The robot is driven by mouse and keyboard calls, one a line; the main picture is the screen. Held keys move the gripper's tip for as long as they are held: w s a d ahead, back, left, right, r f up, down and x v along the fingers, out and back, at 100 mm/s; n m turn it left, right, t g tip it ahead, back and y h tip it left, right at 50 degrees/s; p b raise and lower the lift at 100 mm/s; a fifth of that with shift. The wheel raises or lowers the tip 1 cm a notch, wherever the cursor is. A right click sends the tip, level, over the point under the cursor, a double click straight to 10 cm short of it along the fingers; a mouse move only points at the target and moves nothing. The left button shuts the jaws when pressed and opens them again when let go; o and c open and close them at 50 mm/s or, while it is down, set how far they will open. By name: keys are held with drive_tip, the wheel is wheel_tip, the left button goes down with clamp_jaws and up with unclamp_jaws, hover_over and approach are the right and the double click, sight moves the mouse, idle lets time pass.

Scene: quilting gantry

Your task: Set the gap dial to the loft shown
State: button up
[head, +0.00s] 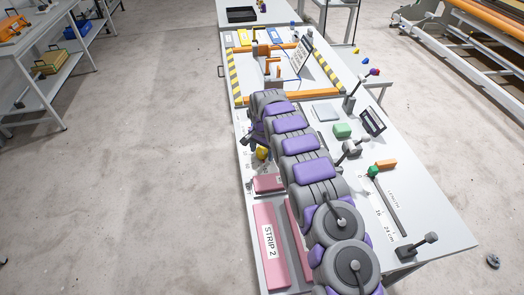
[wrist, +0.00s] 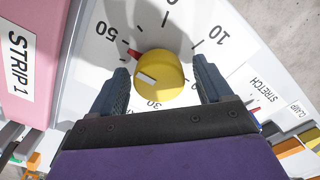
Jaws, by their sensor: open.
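The gap dial is a round yellow knob (wrist: 163,77) with a short white bar on its face, on a white plate. Numbers 50, 0, 10 and 30 surround it; the 30 is partly covered. A red tab (wrist: 134,54) at the knob's upper left edge points toward the 50. In the head view the knob (head: 262,153) shows beside my arm. My gripper (wrist: 162,82) is open, with one dark finger on each side of the knob; I cannot tell whether they touch it. A small dark display (head: 372,121) stands to the right; its reading is too small to tell.
Pink strips (head: 270,245) lie left of my arm; one labelled STRIP 1 (wrist: 30,60) is near the dial. A striped frame (head: 236,78) is farther back.

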drive_tip(key=c, duration=1)
drive_tip(key=shift+r, duration=0.1)
drive_tip(key=shift+n+p, duration=0.35)
drive_tip(key=shift+n, duration=0.05)
